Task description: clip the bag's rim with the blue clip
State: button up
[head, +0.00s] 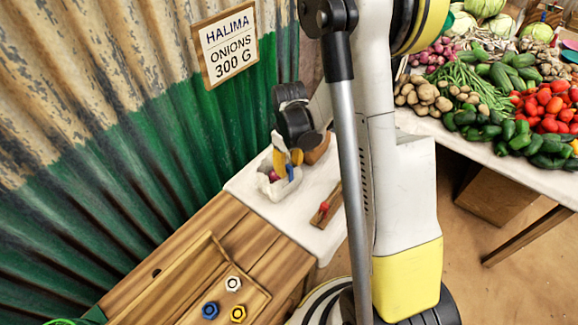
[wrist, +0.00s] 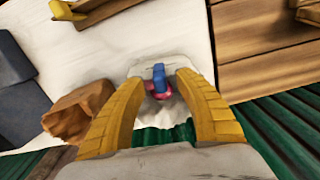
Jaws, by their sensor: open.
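The bag (head: 265,184) is a small, pale bag on the white cloth by the corrugated wall. Reddish-purple onions show in its mouth, and the bag also shows in the wrist view (wrist: 176,108). The blue clip (wrist: 159,77) stands at the bag's rim, on the side away from the wall; in the head view the clip (head: 290,173) is partly covered. My gripper (head: 289,158) is open above the bag. In the wrist view its yellow fingers (wrist: 157,80) stand on either side of the clip, with gaps. How firmly the clip grips the rim cannot be seen.
A brown object (wrist: 78,112) stands close beside one finger. A wooden piece with a red knob (head: 324,207) lies on the white cloth (head: 312,230). A wooden tray (head: 180,270) holds white, blue and yellow hexagonal pieces. The green corrugated wall (head: 150,160) is close behind the bag.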

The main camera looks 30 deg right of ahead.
notch_tip(320, 180, up, 12)
dwell(0.4)
notch_tip(320, 180, up, 7)
jog(key=p, duration=0.5)
dwell(0.3)
jog(key=s+a+r+m+t+b, duration=0.1)
jog(key=s+a+r+t+b, duration=0.1)
jog(key=s+a, duration=0.3)
jog(key=s+a+r+m+t+b, duration=0.2)
jog(key=s+a+t, duration=0.3)
jog(key=s, duration=0.4)
jog(key=shift+r, duration=0.25)
